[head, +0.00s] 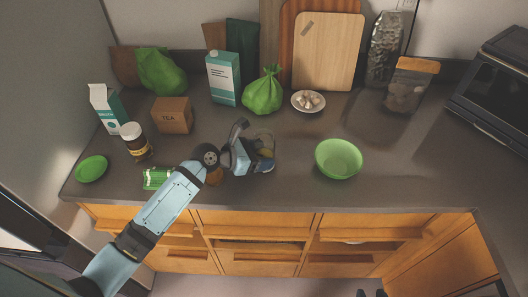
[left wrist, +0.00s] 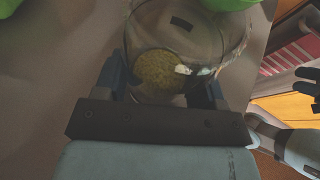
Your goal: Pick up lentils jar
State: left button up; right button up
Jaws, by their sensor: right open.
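The lentils jar (head: 266,143) is clear glass and stands near the counter's front, partly hidden by my left gripper. In the left wrist view the jar (left wrist: 215,45) shows yellowish-brown contents low inside and a dark label. My left gripper (head: 250,148) reaches in from the left with its fingers spread, one on each side of the jar. It also shows in the left wrist view (left wrist: 165,85); contact with the glass cannot be made out. My right gripper (head: 371,292) is open and empty at the bottom edge, below the counter.
A green bowl (head: 338,159) is to the right, a green bag (head: 263,92) and a garlic plate (head: 308,101) behind. A tea box (head: 173,115), brown jar (head: 135,141), green packet (head: 157,178) and small green dish (head: 91,169) are left. Drawers (head: 260,220) lie below the front edge.

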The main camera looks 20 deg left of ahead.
pick_arm(q)
jog(key=shift+c, duration=0.9)
jog(key=shift+r, duration=0.15)
